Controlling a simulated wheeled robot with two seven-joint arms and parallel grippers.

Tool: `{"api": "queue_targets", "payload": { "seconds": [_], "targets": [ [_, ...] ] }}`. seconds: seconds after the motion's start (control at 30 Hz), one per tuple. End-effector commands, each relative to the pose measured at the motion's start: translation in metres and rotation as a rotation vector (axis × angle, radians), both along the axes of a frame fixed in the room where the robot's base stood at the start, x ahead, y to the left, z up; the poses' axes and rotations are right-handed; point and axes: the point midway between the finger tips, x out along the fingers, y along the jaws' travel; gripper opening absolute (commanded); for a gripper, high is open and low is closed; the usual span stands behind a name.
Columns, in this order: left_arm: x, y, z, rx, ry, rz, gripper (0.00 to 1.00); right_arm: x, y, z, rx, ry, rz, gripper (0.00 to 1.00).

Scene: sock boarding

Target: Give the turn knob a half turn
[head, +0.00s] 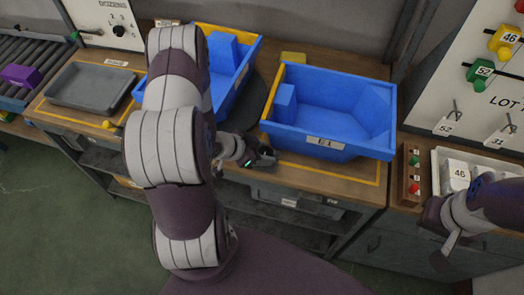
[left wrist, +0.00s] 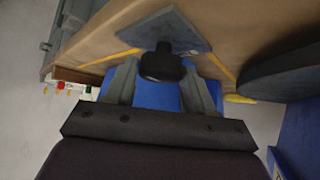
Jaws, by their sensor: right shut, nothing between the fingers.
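The turn knob (left wrist: 163,65) is black and rounded, and sits on a grey square plate (left wrist: 160,28) in the left wrist view. My left gripper (left wrist: 161,70) is open, with one grey finger on each side of the knob. I cannot tell whether either finger touches it. In the head view my left gripper (head: 256,158) is at the table's front edge, between the two blue bins, and the knob is hard to make out there. My right gripper (head: 445,248) is shut and empty at the lower right, in front of the white tray.
Blue bins stand left (head: 240,75) and right (head: 330,112) of a dark round disc (head: 258,90). A grey tray (head: 90,87) lies at the left. A button box (head: 414,175) and a white tray (head: 440,158) sit at the right. My left arm hides part of the table.

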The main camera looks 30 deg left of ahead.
Motion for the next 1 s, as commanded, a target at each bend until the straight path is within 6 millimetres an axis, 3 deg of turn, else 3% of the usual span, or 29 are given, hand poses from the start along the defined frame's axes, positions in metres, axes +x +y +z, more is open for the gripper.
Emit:
{"api": "queue_targets", "payload": {
  "seconds": [0.03, 0.1, 0.57, 1.0],
  "targets": [
    [0.0000, 0.0001, 0.0001, 0.000, 0.000, 0.000, 0.36, 0.0000, 0.0000, 0.0000, 0.000, 0.000, 0.000, 0.00],
    [-0.0001, 0.0002, 0.0001, 0.000, 0.000, 0.000, 0.20, 0.0000, 0.0000, 0.0000, 0.000, 0.000, 0.000, 0.00],
    [-0.0008, -0.0011, 0.0000, 0.000, 0.000, 0.105, 0.20, 0.0000, 0.0000, -0.0026, 0.000, 0.000, 0.000, 0.00],
    [-0.0024, -0.0070, -0.0001, 0.001, -0.001, 0.483, 0.20, 0.0001, 0.0000, -0.0081, 0.000, 0.000, 0.000, 0.00]
  ]
}}
